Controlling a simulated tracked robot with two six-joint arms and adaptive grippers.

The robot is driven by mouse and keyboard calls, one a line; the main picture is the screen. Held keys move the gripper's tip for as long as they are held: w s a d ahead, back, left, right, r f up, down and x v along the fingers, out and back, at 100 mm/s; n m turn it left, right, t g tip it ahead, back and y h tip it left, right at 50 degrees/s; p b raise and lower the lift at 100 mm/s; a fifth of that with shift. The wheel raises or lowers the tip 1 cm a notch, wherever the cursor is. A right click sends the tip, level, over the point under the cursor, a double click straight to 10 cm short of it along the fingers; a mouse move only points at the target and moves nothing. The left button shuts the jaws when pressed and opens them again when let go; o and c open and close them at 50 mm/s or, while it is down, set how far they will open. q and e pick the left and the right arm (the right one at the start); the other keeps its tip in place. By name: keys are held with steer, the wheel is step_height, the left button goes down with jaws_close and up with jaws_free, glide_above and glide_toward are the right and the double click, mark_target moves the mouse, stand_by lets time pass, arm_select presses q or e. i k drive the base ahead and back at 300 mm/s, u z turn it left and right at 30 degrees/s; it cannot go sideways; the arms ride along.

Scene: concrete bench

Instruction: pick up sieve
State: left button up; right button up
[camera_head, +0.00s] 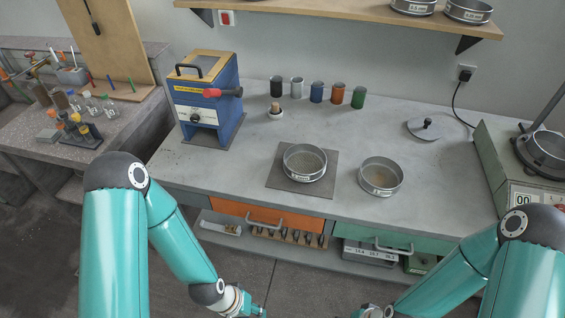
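A round metal sieve (305,163) sits on a dark square mat (288,184) in the middle of the bench. A second metal sieve (381,177) stands on the bare bench to its right. My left gripper (258,312) is at the bottom edge of the head view, in front of and below the bench and apart from both sieves; its fingers are cut off. My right gripper (372,312) is also at the bottom edge, mostly out of frame. Neither gripper's opening shows.
A blue machine (207,100) stands at the back left, and several coloured cups (317,92) stand along the wall. A lid (427,129) lies at the right, near a sieve shaker (535,155). More sieves (468,11) sit on the shelf. Bench between is clear.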

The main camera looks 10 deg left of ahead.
mark_target(303, 162)
steer(key=u, duration=0.55)
steer(key=k, duration=1.25)
steer(key=u, duration=0.1)
steer(key=i, duration=0.75)
steer(key=z, duration=0.5)
steer(key=i, duration=1.05)
steer(key=u, duration=0.8)
